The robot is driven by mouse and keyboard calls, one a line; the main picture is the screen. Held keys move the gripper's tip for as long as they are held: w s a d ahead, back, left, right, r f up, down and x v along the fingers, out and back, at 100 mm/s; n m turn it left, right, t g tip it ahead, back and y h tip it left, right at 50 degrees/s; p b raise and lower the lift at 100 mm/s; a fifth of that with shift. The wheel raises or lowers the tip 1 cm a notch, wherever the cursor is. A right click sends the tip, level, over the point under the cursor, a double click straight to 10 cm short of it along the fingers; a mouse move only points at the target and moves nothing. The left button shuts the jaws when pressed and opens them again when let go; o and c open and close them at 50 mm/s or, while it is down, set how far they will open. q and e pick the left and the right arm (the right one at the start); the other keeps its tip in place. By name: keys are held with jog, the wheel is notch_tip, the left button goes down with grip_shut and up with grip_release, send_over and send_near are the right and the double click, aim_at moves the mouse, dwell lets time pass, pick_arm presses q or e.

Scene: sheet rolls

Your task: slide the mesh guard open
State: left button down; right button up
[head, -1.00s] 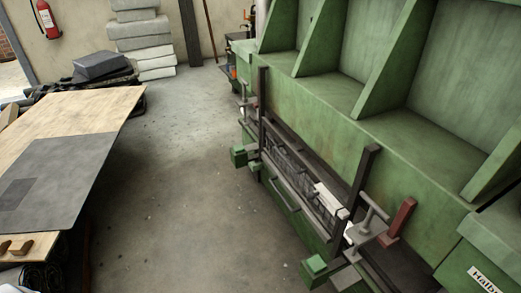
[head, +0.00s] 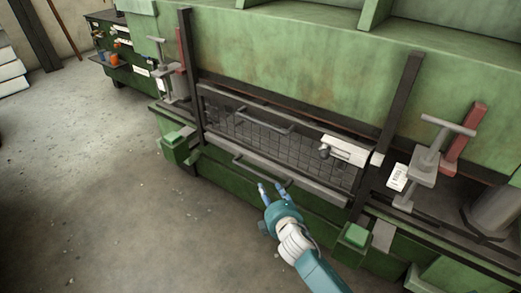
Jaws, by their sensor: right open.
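The mesh guard (head: 285,138) is a dark wire panel in a grey frame on the front of the green machine, between two dark upright rails. It has a bar handle (head: 265,120) near its upper edge, and a white latch-like block (head: 345,150) sits at its upper right. My right gripper (head: 273,188) is open and empty, in front of the machine just below the guard's lower edge. It appears apart from the guard and near a lower bar handle (head: 258,170). My left gripper is not in view.
The green machine (head: 300,50) fills the upper right. Green blocks (head: 180,146) and (head: 355,236) jut out at either side of the guard. The concrete floor (head: 90,200) at left is clear.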

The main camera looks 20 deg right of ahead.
jog(key=w+r+n+t+b, duration=0.25)
jog(key=r+b, duration=0.25)
jog(key=r, duration=0.5)
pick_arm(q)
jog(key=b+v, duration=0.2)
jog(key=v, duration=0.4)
pick_arm(e)
jog(key=t+h, duration=0.1)
jog(key=t, duration=0.2)
send_near(264, 125)
jog(key=shift+n, duration=0.45)
jog(key=w, duration=0.3)
jog(key=w+r+b, duration=0.1)
jog(key=w, duration=0.2)
jog(key=w+d, duration=0.1)
jog(key=w, duration=0.3)
jog(key=shift+w+r, duration=0.1)
jog(key=shift+r, duration=0.05)
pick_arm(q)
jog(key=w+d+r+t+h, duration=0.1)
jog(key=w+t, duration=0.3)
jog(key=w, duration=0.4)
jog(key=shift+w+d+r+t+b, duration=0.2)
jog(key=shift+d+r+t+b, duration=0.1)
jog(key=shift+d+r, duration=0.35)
pick_arm(e)
jog(key=shift+w, duration=0.45)
grip_shut()
